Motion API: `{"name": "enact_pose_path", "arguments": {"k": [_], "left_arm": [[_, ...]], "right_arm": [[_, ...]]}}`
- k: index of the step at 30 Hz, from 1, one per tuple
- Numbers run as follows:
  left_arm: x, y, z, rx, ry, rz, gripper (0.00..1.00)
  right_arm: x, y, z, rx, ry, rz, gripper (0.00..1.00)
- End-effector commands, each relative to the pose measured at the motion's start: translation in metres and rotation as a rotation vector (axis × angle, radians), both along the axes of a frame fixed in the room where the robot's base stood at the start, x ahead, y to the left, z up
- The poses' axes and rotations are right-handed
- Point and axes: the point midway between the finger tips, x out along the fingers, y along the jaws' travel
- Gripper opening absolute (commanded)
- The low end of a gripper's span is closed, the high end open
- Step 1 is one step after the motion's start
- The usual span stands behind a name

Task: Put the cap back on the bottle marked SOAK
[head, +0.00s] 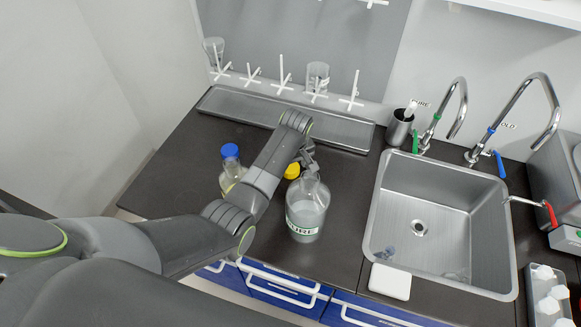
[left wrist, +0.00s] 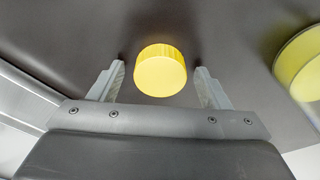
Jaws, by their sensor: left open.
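A yellow cap (head: 292,170) shows on the dark counter behind the clear bottle. In the left wrist view the yellow cap (left wrist: 160,76) lies between the two spread fingers, with a gap on each side. My left gripper (head: 308,158) is open and empty, right beside the cap. A large clear bottle (head: 304,217) with a green-banded label ending in "URE" stands in front of it, partly hidden by my gripper. A bottle with yellowish contents and a blue cap (head: 230,151) stands to the left, partly behind my arm. No label reading SOAK is visible. My right gripper is out of view.
A steel sink (head: 440,215) with taps is at the right. A white block (head: 390,281) lies at its front left corner. A long metal tray (head: 345,130) with pegs above it runs along the back wall. A rounded yellowish thing (left wrist: 302,65) is at the wrist view's right edge.

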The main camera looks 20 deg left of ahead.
Motion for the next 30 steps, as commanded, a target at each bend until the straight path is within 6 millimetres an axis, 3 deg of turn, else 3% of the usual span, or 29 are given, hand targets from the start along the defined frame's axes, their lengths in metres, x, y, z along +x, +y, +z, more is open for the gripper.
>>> {"name": "enact_pose_path", "arguments": {"k": [7,18,26,30], "left_arm": [[0.0,0.0,0.0,0.0,0.0,0.0,0.71],[0.0,0.0,0.0,0.001,0.001,0.0,0.25],[0.0,0.0,0.001,0.001,-0.001,0.0,0.25],[0.001,0.0,0.011,0.001,-0.002,0.0,0.25]], "right_arm": [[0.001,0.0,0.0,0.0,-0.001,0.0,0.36],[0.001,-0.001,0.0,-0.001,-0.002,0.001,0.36],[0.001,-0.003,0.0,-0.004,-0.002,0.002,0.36],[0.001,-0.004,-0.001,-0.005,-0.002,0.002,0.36]]}}
